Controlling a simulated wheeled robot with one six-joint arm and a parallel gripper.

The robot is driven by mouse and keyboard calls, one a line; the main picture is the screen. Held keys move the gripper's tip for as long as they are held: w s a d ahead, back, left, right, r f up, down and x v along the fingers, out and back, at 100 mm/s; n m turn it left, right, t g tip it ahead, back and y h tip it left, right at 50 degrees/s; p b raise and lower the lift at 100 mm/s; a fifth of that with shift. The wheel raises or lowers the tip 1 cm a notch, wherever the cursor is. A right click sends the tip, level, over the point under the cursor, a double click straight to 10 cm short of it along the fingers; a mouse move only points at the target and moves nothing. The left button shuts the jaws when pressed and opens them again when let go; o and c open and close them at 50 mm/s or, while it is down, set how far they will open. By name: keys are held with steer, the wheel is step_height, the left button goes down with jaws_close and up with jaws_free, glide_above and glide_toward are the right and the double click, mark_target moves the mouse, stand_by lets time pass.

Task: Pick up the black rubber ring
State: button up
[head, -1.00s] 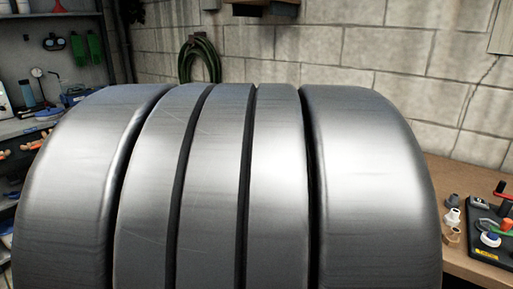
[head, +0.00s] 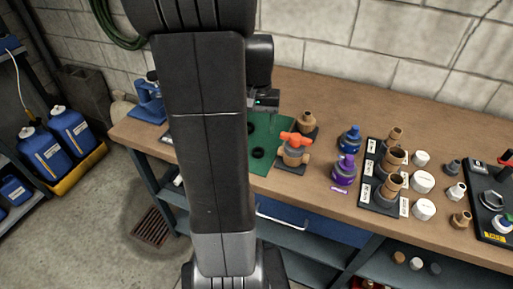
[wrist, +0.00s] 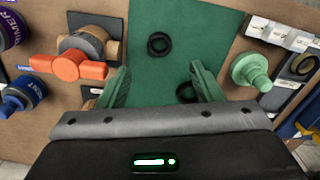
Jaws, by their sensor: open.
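A black rubber ring (wrist: 151,46) lies flat on a green mat (wrist: 200,25) in the wrist view. It also shows on the mat in the head view (head: 258,152). A second dark ring (wrist: 181,93) lies nearer my gripper, partly hidden by the gripper body and right finger. My gripper (wrist: 161,75) is open and empty above the mat, its green fingers spread to either side. The first ring appears beyond the fingertips, in line with the gap between them. In the head view my arm hides part of the mat.
An orange-handled valve (wrist: 80,67) stands left of the mat in the wrist view. A green fitting (wrist: 250,70) stands to the right. In the head view, purple (head: 344,170) and blue (head: 350,139) bottles and a rack of brown fittings (head: 385,185) stand on the wooden bench (head: 320,100).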

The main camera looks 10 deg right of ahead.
step_height(320, 180, down, 10)
steer(key=shift+w+d+r, duration=0.1)
steer(key=shift+w+r, duration=0.05)
steer(key=shift+r, duration=0.1)
steer(key=c, duration=1.1)
steer(key=shift+o, duration=0.2)
step_height(320, 180, up, 10)
steer(key=shift+o, duration=0.6)
steer(key=shift+r, duration=0.1)
steer(key=shift+c, duration=0.3)
